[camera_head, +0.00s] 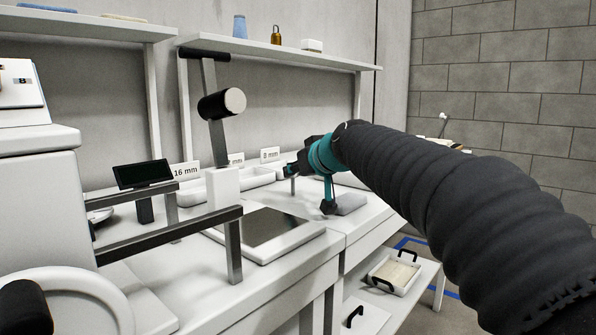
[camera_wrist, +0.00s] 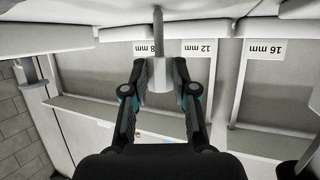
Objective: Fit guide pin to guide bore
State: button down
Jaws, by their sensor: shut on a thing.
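My gripper (camera_head: 291,171) reaches over the bench from the right in the head view. In the wrist view my gripper (camera_wrist: 160,78) is shut on a light grey guide pin (camera_wrist: 158,27), which has a wide pale collar between the fingertips. The thin shaft extends toward the top of that picture, away from the fingers. In the head view the pin is small and partly hidden by my gripper. I cannot make out the guide bore in either view.
Trays with labels stand at the back; an 8 mm label (camera_head: 270,154) and a 16 mm label (camera_head: 185,171) are readable. A dark metal rail (camera_head: 170,236) and a dark-topped plate (camera_head: 262,231) lie left of my arm. A shelf (camera_head: 290,50) runs above.

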jog(key=shift+f, duration=0.15)
jog(key=c, duration=0.9)
grip_release()
jog(key=shift+r, duration=0.25)
jog(key=b+v, duration=0.1)
jog(key=v, duration=1.1)
